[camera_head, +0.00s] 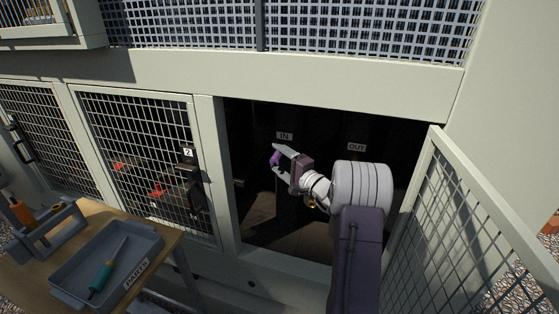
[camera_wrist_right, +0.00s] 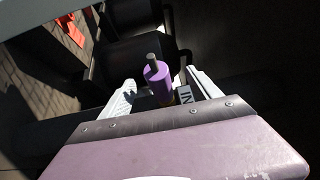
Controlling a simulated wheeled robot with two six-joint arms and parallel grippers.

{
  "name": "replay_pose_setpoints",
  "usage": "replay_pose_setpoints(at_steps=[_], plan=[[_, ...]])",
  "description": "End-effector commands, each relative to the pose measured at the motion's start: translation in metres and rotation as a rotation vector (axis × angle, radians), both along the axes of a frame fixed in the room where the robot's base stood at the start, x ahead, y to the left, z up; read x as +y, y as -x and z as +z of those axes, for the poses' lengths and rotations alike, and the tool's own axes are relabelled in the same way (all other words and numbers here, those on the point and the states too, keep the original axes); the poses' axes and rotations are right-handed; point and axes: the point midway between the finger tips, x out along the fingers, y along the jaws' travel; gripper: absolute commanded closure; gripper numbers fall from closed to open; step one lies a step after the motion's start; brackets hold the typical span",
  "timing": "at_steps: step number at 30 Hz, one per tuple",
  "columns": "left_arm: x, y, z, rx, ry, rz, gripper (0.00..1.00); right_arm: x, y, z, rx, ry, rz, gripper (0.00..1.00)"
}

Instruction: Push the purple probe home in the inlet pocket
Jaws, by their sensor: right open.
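The purple probe (camera_head: 275,159) shows at the tip of my right gripper (camera_head: 281,160), inside the dark open bay below the IN label (camera_head: 285,136). In the right wrist view the probe (camera_wrist_right: 157,84) is a purple cylinder with a grey stem on its end. It lies between the two pale fingers of the right gripper (camera_wrist_right: 162,88), which are apart with gaps beside the probe. The IN label (camera_wrist_right: 186,95) is close behind it. The inlet pocket is hidden by the probe and the dark, so I cannot tell how deep the probe sits. My left gripper is not in view.
An OUT label (camera_head: 357,147) is right of IN. A mesh door (camera_head: 436,220) stands open at the right, and a closed mesh door (camera_head: 140,150) is left of the bay. A wooden table (camera_head: 165,240) holds a grey PARTS tray (camera_head: 66,288) with a teal-handled tool (camera_head: 103,276).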

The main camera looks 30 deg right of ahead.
Motion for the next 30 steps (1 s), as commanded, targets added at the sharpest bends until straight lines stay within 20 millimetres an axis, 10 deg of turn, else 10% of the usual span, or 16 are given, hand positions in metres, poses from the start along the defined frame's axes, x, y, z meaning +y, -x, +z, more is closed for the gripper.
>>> replay_pose_setpoints(at_steps=[30], plan=[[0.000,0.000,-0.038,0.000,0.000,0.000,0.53,-0.009,0.070,-0.002,-0.001,0.000,0.000,0.25]])
